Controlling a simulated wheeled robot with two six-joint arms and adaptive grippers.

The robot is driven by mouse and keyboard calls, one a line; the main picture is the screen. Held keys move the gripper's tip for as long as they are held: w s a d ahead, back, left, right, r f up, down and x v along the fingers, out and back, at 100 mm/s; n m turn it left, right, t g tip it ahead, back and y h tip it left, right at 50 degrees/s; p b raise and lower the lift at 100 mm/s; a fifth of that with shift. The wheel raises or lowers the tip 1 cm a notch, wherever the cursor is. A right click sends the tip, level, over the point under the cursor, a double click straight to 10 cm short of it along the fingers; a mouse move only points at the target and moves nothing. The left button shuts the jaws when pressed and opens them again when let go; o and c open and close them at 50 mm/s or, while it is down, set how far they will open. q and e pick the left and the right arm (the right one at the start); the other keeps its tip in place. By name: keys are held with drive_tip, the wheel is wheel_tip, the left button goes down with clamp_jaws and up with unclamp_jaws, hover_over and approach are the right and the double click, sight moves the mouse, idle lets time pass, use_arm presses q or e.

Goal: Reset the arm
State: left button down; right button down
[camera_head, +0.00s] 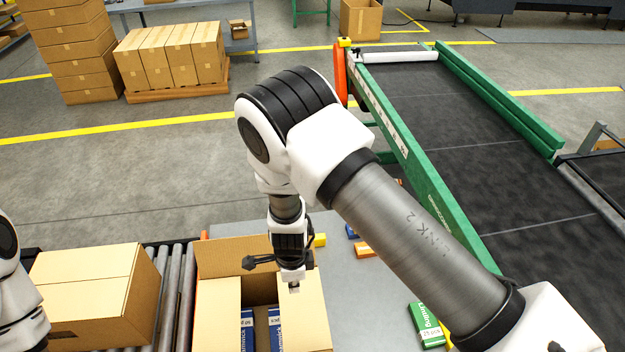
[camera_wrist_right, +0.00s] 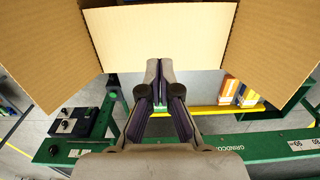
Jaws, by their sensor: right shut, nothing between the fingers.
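My right arm reaches across the head view, and its gripper (camera_head: 293,287) points down over the open cardboard box (camera_head: 213,297). In the right wrist view the gripper (camera_wrist_right: 160,66) has its two fingers together with nothing between them. A cardboard flap (camera_wrist_right: 160,38) of the box fills the top of that view, beyond the fingertips. I cannot tell whether the fingertips touch the box. Blue cartons (camera_head: 247,330) lie inside the box. At the left edge of the head view only a white and black part of my left arm shows; its gripper is out of view.
A closed cardboard box (camera_head: 85,290) sits left on the roller conveyor (camera_head: 174,290). Green and orange cartons (camera_head: 425,325) lie on the grey table (camera_head: 340,235) to the right. The green-railed belt conveyor (camera_head: 460,130) runs along the right. Stacked boxes (camera_head: 75,45) stand far back left.

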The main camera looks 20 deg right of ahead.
drive_tip(key=s+d+f+n+h, duration=0.2)
drive_tip(key=s+d+f+n, duration=0.2)
drive_tip(key=s+d+n, duration=0.55)
drive_tip(key=s+d+n+y, duration=0.1)
drive_tip(key=s+n+y, duration=0.1)
drive_tip(key=s+n, duration=1.05)
wheel_tip(320, 180, down, 16)
drive_tip(key=m+b, duration=0.1)
drive_tip(key=b, duration=1.4)
drive_tip(key=shift+r+b, duration=0.2)
drive_tip(key=shift+b, duration=0.2)
drive_tip(key=shift+s+d, duration=0.1)
drive_tip(key=shift+s, duration=0.05)
